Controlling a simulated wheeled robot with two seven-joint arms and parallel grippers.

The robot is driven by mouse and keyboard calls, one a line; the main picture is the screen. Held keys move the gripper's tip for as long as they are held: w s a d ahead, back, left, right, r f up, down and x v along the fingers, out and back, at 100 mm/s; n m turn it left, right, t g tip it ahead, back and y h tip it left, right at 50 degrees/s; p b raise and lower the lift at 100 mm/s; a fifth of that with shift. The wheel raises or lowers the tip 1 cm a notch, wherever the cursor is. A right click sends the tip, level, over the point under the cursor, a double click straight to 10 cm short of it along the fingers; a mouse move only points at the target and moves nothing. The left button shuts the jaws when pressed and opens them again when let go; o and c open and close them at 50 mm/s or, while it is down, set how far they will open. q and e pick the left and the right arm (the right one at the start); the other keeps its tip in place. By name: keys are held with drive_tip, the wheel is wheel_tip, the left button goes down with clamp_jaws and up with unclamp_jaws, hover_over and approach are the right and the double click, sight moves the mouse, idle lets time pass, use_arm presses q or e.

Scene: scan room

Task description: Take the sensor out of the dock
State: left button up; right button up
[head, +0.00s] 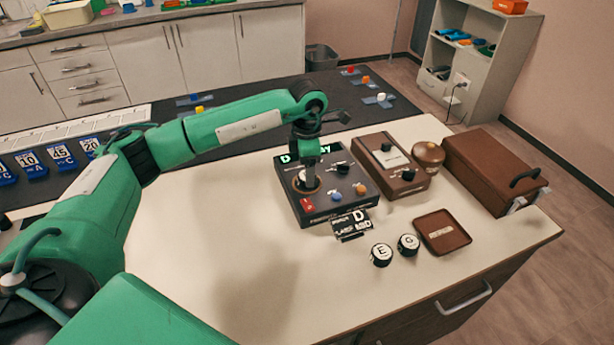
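The dock appears to be a dark box (341,204) on the white table, with a lit green display, a red switch and several knobs. A round socket with a copper-coloured rim sits at its left, with a pale round piece (302,182) in it, perhaps the sensor. My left gripper (311,170) points straight down over this socket and partly hides the piece. The fingers are too small and dark to tell whether they are open or grip it. My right gripper is not in view.
Two round pieces marked E (381,255) and G (408,244) lie near a brown tray (442,231). A brown box (391,164), copper pot (428,156) and brown case (492,172) stand right. The table's left front is clear.

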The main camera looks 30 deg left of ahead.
use_arm(q)
wheel_tip(320, 180, down, 2)
drive_tip(key=shift+f, duration=0.1)
drive_tip(key=c, duration=1.1)
drive_tip(key=shift+r, duration=0.2)
